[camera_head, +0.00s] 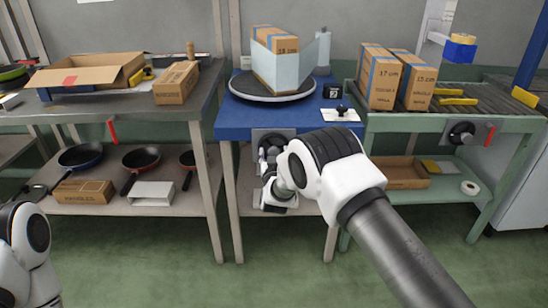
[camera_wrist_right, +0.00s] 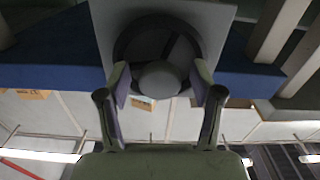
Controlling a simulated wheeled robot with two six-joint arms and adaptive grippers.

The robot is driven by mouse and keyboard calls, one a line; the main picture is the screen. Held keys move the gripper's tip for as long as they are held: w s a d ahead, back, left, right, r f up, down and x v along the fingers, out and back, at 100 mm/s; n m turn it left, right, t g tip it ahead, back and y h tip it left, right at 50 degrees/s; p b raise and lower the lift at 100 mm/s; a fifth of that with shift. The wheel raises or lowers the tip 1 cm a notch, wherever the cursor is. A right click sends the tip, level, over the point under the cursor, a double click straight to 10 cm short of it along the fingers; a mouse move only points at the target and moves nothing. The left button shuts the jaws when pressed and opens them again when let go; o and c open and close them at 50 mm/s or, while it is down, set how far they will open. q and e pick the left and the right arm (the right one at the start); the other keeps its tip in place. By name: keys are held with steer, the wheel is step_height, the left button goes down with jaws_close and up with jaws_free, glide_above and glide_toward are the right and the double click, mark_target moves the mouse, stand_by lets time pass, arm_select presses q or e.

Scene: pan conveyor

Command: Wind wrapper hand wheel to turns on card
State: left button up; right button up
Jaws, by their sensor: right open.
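The wrapper's hand wheel (camera_head: 268,136) is a dark round wheel on a grey plate at the front of the blue wrapper table (camera_head: 238,128). In the right wrist view the wheel (camera_wrist_right: 128,38) shows with a grey rounded knob (camera_wrist_right: 158,79) toward me. My right gripper (camera_wrist_right: 160,86) is open, its fingers on either side of the knob; contact is unclear. In the head view the right gripper (camera_head: 264,162) is just below the wheel, partly covered by my wrist. A white card (camera_head: 330,116) with a black item on it lies on the table; its writing is unreadable. My left gripper is out of view.
A carton (camera_head: 284,42) in pale film (camera_head: 270,68) stands on the round turntable (camera_head: 250,95). A small black display (camera_head: 333,90) is beside it. Cartons (camera_head: 380,85) stand on the right bench, which has another dark wheel (camera_head: 461,133). Pans (camera_head: 80,156) sit on the left shelf.

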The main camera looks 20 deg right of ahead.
steer(key=v, duration=1.2)
